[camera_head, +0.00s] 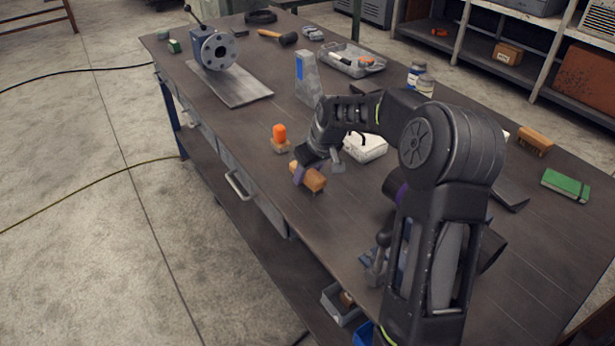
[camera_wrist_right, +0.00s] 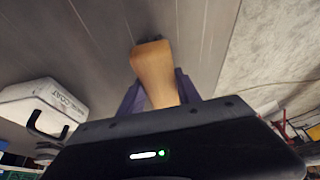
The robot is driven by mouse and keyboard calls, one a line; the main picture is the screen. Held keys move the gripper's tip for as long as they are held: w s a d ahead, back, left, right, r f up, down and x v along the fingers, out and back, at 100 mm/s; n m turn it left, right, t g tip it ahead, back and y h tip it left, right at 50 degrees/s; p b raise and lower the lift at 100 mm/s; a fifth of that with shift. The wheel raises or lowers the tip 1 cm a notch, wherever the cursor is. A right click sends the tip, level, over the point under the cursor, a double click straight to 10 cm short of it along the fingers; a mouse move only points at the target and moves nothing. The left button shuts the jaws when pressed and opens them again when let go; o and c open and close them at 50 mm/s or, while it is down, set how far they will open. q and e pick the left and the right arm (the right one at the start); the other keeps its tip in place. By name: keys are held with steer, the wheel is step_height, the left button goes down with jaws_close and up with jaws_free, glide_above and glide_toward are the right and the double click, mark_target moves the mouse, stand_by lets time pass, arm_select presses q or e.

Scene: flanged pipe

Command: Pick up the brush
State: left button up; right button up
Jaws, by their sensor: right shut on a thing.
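My right gripper (camera_head: 306,174) is shut on a light wooden piece (camera_head: 314,180), which appears to be the brush, close to the table's left long edge. In the right wrist view the wooden piece (camera_wrist_right: 153,72) sticks out between the two purple-grey fingers (camera_wrist_right: 155,92). Its bristles cannot be made out. I cannot tell whether it touches the table. A second wooden block with a bristle-like edge (camera_head: 535,141) lies at the table's far right. My left gripper is not in view.
An orange-topped item (camera_head: 280,137) stands just beyond the right gripper. A white case (camera_head: 366,148) lies close beside it. The flanged pipe (camera_head: 218,50) stands on a plate at the far left. A green notebook (camera_head: 566,186) lies at right. The table's (camera_head: 265,120) near left edge is close.

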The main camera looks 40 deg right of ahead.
steer(key=shift+r, duration=0.1)
jaws_close()
steer(key=shift+r+p, duration=0.2)
steer(key=shift+p, duration=0.15)
step_height(320, 180, up, 10)
steer(key=shift+f+b, duration=0.1)
steer(key=shift+b, duration=0.4)
